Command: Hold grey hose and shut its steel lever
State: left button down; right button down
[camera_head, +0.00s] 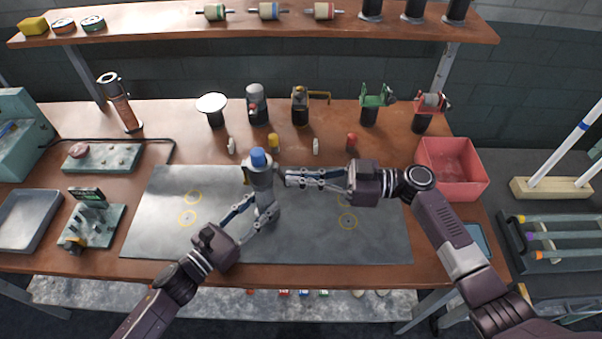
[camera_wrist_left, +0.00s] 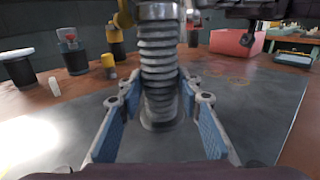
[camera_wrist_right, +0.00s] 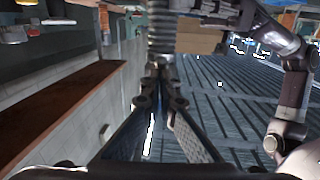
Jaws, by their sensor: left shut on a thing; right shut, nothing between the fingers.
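The grey hose (camera_head: 265,197) is a ribbed upright piece with a blue top, standing on the grey mat. My left gripper (camera_head: 266,214) is shut on its lower part; the left wrist view shows the fingers either side of the ribbed hose (camera_wrist_left: 158,75). A yellow part (camera_wrist_left: 123,14) shows beside the hose's upper end. My right gripper (camera_head: 283,177) is shut and empty, its tips close to the right of the hose's upper part. The hose (camera_wrist_right: 162,35) also shows just beyond these tips in the right wrist view. I cannot make out the steel lever clearly or whether the tips touch it.
The grey mat (camera_head: 340,247) is mostly clear. Several fittings stand behind it, including one with a brass-coloured arm (camera_head: 300,108) and a red-topped one (camera_head: 430,110). A red bin (camera_head: 452,168) is at the right. A grey tray (camera_head: 28,220) and a green board (camera_head: 92,226) are at the left.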

jog(key=shift+a+f, duration=0.35)
jog(key=shift+f, duration=0.5)
jog(key=shift+s+f, duration=0.1)
jog(key=shift+f, duration=0.05)
jog(key=r, duration=0.2)
jog(key=d+r, duration=0.1)
jog(key=r, duration=0.1)
jog(key=s+d, duration=0.1)
jog(key=d, duration=0.8)
jog(key=c, duration=2.5)
grip_release()
jog(key=shift+d+f, duration=0.15)
jog(key=shift+d, duration=0.3)
jog(key=shift+c, duration=0.2)
jog(key=o, duration=0.5)
jog(key=f, duration=0.1)
jog(key=d+f, duration=0.1)
jog(key=f, duration=0.1)
jog(key=shift+s, duration=0.1)
jog(key=a, duration=0.4)
jog(key=w+a, duration=0.1)
jog(key=a, duration=0.7)
jog(key=shift+w, duration=0.2)
jog(key=shift+d, duration=0.1)
